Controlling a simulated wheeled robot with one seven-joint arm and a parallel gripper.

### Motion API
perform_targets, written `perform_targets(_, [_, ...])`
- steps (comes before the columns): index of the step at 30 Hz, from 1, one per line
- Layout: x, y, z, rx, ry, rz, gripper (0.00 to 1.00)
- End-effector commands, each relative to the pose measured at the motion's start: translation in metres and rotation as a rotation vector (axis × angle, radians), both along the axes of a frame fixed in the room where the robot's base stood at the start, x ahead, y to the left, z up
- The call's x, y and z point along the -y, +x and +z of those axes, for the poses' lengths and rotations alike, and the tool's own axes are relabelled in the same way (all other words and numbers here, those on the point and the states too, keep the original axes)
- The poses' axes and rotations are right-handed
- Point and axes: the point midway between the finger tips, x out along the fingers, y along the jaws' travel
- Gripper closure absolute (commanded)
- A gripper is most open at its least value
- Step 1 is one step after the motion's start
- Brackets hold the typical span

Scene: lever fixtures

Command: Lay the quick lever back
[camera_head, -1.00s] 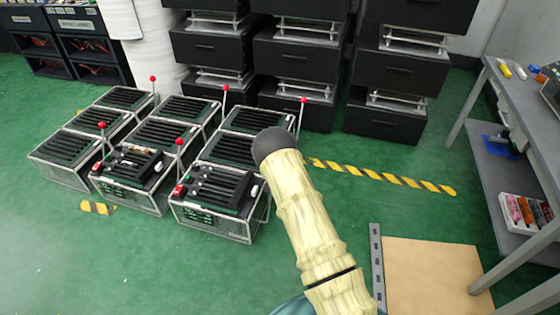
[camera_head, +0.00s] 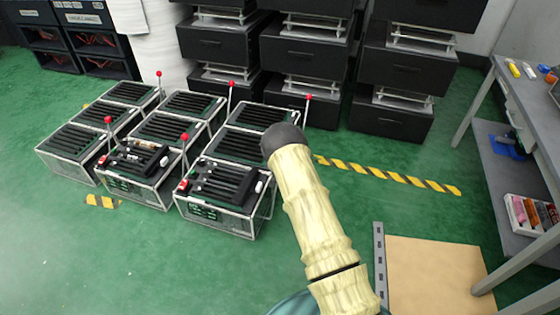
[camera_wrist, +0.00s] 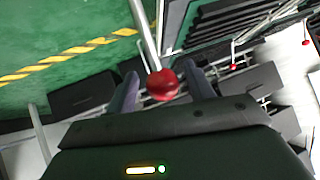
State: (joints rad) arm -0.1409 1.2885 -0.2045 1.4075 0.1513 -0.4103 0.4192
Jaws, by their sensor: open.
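Several levers with thin metal rods and red ball knobs stand on the lever boxes in the head view. Among them are the front right lever (camera_head: 184,137), the front left lever (camera_head: 108,120) and the back right lever (camera_head: 308,97). I cannot tell which is the quick lever. In the wrist view, a red knob (camera_wrist: 162,86) on its rod lies between the two fingers of my gripper (camera_wrist: 161,71). The fingers are open, with a gap visible on each side of the knob. My gripper is hidden behind my arm in the head view.
Black slatted boxes in clear frames (camera_head: 222,225) stand in rows on the green floor. Black drawer stacks (camera_head: 390,121) stand behind them. A grey workbench (camera_head: 500,185) is at the right, and a tan board (camera_head: 435,275) lies at lower right. Another red knob (camera_wrist: 305,42) shows in the wrist view.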

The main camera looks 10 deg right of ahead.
Motion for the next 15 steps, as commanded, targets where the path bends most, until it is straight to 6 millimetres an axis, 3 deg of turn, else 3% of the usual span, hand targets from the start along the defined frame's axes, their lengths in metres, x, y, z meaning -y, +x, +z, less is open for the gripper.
perform_targets(5, [-0.002, -0.01, 0.012, -0.001, 0.001, 0.0, 0.47])
perform_targets(15, [-0.006, -0.052, 0.048, -0.003, 0.0, -0.003, 0.47])
